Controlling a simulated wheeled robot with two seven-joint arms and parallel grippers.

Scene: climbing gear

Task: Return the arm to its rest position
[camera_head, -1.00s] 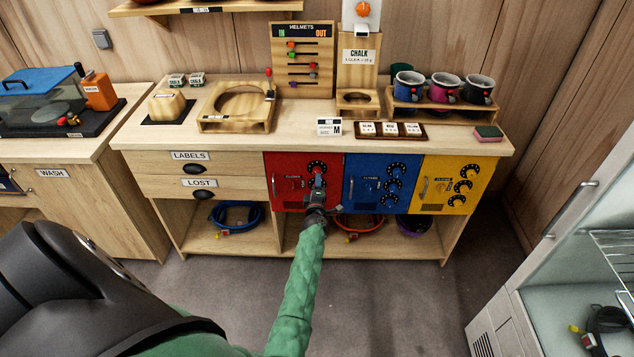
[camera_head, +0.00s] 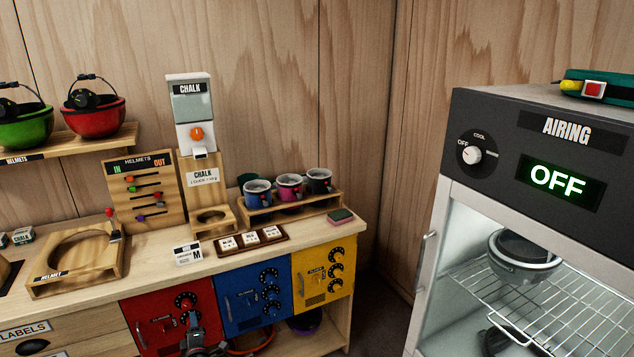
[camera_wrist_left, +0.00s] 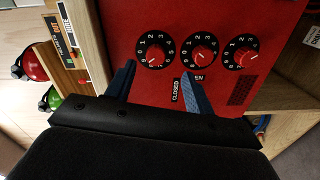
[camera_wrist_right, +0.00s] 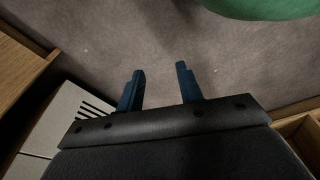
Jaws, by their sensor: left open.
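My left gripper (camera_head: 194,326) is in front of the red locker (camera_head: 150,306) at the bottom of the head view. In the left wrist view, my left gripper (camera_wrist_left: 157,88) is open and empty, its two blue fingers apart in front of the red door with three black dials (camera_wrist_left: 203,50). I cannot tell whether a fingertip touches the door. My right gripper (camera_wrist_right: 160,85) shows in the right wrist view, open and empty above the grey floor (camera_wrist_right: 150,40). It is not in the head view.
The blue locker (camera_head: 240,312) and yellow locker (camera_head: 312,290) stand beside the red one under the wooden counter (camera_head: 205,262). An airing cabinet (camera_head: 530,150) reading OFF stands at the right. A helmet shelf (camera_head: 110,143) is on the wall. A green sleeve edge shows in the right wrist view.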

